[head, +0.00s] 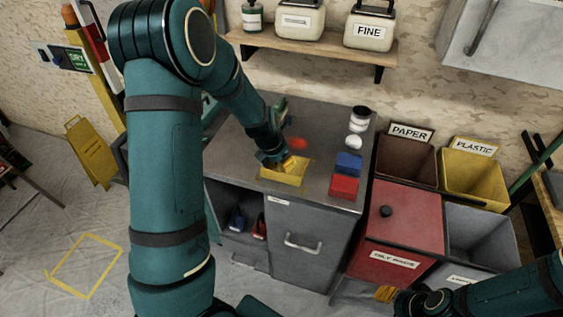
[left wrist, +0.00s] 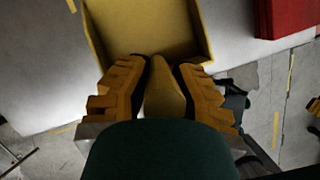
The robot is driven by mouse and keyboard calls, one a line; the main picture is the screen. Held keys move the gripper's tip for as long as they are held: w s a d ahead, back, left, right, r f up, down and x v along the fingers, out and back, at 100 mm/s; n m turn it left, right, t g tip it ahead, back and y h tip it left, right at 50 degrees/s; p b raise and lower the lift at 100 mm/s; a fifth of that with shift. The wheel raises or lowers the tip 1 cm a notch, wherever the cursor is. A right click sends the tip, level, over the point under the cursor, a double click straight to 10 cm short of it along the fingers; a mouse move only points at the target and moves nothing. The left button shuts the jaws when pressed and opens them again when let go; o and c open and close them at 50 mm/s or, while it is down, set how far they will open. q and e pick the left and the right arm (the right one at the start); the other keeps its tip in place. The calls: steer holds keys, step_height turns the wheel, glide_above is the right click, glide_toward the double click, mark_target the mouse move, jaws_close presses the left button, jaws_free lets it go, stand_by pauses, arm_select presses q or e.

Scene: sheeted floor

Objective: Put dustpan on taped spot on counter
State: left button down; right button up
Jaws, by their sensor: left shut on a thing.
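The yellow dustpan (head: 284,178) is at the front of the grey counter top (head: 240,130). My left gripper (head: 290,163) is shut on its handle, and the left wrist view shows the handle (left wrist: 165,98) between the two ridged fingers (left wrist: 165,90). The pan (left wrist: 145,30) points away from the gripper there. I cannot tell whether the pan touches the counter. A short strip of yellow tape (left wrist: 72,5) shows beside the pan's left side; the rest of the taped spot is hidden. My right gripper (head: 385,293) is low in front of the cabinet, its opening unclear.
Red (head: 344,187) and blue (head: 348,163) boxes stand on the counter's right side, with white containers (head: 357,125) behind. Brown (head: 405,158) and yellow (head: 475,180) bins and a red bin (head: 400,225) stand to the right. A taped square (head: 85,265) marks the floor.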

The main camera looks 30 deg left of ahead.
arm_select(q)
steer(key=c, duration=1)
jaws_free()
steer(key=shift+f, duration=0.1)
steer(key=p+v, duration=0.4)
steer(key=v, duration=0.8)
